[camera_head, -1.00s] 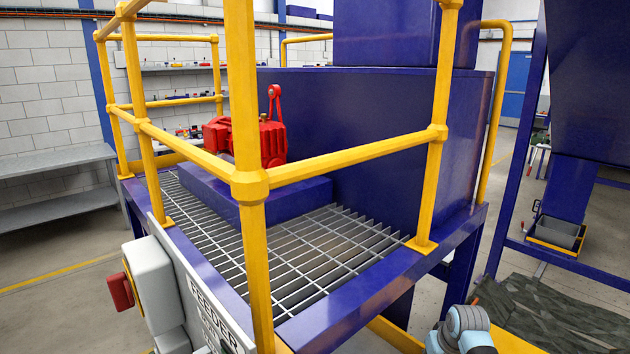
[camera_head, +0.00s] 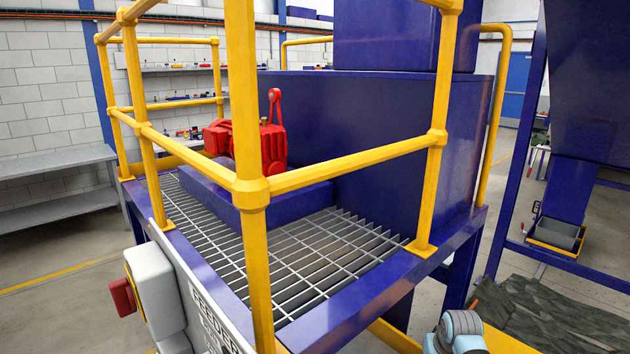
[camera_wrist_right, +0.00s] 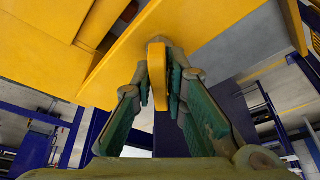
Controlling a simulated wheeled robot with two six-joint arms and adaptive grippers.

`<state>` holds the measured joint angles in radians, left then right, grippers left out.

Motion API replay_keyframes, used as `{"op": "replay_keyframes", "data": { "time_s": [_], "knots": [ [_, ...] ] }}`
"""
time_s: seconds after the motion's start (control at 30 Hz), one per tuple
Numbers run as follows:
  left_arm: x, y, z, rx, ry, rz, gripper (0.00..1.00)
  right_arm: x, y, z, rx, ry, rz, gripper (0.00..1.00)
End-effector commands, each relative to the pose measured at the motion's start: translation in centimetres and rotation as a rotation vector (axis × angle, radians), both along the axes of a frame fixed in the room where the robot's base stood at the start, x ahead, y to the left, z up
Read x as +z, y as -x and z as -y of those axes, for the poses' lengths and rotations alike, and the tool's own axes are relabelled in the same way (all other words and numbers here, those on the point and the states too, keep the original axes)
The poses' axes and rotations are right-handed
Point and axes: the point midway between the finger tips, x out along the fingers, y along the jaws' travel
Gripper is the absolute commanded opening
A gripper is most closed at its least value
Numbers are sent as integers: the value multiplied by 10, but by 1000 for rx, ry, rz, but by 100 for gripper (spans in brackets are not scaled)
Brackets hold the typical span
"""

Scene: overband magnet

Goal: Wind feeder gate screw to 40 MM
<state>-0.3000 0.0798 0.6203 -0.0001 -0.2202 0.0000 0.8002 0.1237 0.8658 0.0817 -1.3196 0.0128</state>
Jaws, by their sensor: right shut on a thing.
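In the right wrist view my right gripper (camera_wrist_right: 164,95) is shut on a narrow yellow upright piece (camera_wrist_right: 158,62), which shows between the teal finger pads. The piece stands in front of a larger yellow plate (camera_wrist_right: 210,40). I cannot tell whether it is the gate screw's handle. No scale or 40 MM mark is readable. In the head view a panel lettered FEEDER (camera_head: 205,310) is on the near side of the blue machine, partly cut off by the lower edge. Neither gripper shows in the head view, and my left gripper is in neither current view.
Yellow guardrails (camera_head: 350,160) stand around a grating deck (camera_head: 300,255) on the blue frame. A grey box with a red handle (camera_head: 150,285) is at the lower left. A dark mat (camera_head: 550,320) lies at the lower right.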

Motion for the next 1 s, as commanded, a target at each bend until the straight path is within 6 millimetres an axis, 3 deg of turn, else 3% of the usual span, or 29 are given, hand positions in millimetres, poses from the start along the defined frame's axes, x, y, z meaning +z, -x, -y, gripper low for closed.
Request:
{"op": "replay_keyframes", "data": {
  "time_s": [0.2, 0.47, 0.7, 0.9, 1.0],
  "knots": [
    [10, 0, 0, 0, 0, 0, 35, 1, 1, 0, -117, 0, -2, 0],
    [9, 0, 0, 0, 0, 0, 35, 0, 0, 0, -127, -1, -1, 0],
    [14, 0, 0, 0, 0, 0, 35, 1, 0, 0, -364, 0, 0, 0],
    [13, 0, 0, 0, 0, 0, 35, 0, 0, 0, -370, 0, 1, 0],
    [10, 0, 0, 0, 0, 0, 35, 0, -1, -1, -467, -1, 1, 0]
  ]
}}
